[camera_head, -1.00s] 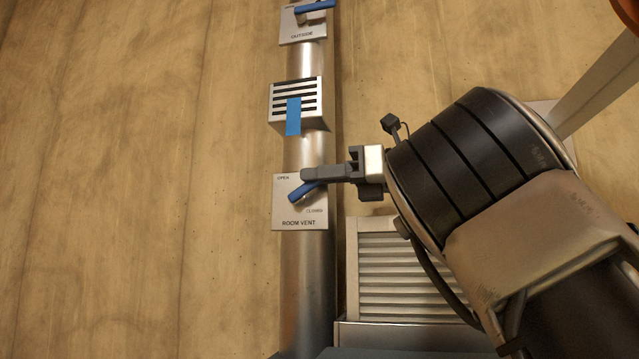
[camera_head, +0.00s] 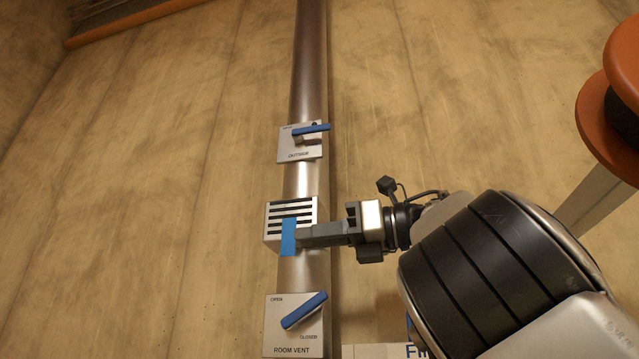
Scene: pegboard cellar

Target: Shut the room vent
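The room vent plate (camera_head: 274,338), marked OPEN at upper left and CLOSED at lower right, is low on the metal pipe. Its blue lever (camera_head: 304,310) slants from lower left to upper right between the two marks. Above it is a slotted grille (camera_head: 290,208) with a blue strip (camera_head: 289,238) hanging over its front. My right gripper (camera_head: 305,237) comes in from the right, its fingertips beside the strip and above the lever, clear of the lever. I cannot tell whether it touches the strip or whether its fingers are parted. My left gripper is out of view.
A second plate marked OUTSIDE (camera_head: 299,149) sits higher on the pipe (camera_head: 309,60), with a nearly level blue lever (camera_head: 311,130). An orange round-topped object (camera_head: 602,125) stands at the right. The plank wall left of the pipe is clear.

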